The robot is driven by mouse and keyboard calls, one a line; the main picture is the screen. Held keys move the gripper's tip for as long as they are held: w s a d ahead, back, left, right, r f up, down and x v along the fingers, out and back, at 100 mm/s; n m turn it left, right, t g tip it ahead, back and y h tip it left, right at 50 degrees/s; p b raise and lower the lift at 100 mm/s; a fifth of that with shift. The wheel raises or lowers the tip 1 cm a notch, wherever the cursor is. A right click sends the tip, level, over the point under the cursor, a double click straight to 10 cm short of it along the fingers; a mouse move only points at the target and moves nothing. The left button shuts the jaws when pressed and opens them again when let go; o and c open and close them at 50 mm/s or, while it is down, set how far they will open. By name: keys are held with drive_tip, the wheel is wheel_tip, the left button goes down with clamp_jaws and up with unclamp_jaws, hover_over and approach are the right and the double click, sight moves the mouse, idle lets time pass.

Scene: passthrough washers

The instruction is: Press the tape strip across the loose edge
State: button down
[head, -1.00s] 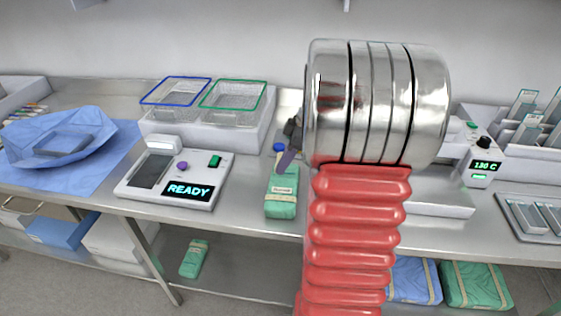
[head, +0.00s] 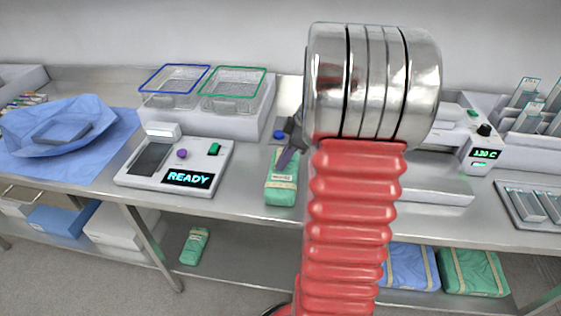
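A green wrapped pack (head: 281,195) lies on the steel bench in front of me. A pale tape strip (head: 283,182) with small print crosses its middle. My gripper (head: 285,158), dark with a purple fingertip, is seen from the side over the far part of the pack, just behind the strip. Whether it touches the pack I cannot tell. The other finger is hidden, so its opening and any held thing do not show. No loose edge can be made out at this size.
A console (head: 175,165) reading READY stands left of the pack. Behind it are wire baskets (head: 232,88) on a white block. A blue cap (head: 279,134) is behind the pack. A heater unit (head: 485,150) and a metal tray (head: 530,205) are at the right.

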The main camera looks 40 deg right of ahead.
drive_tip(key=c, duration=1.9)
unclamp_jaws()
drive_tip(key=v, duration=1.3)
drive_tip(key=shift+s+d+r, duration=0.1)
drive_tip(key=shift+d+r, duration=0.05)
drive_tip(key=shift+r, duration=0.15)
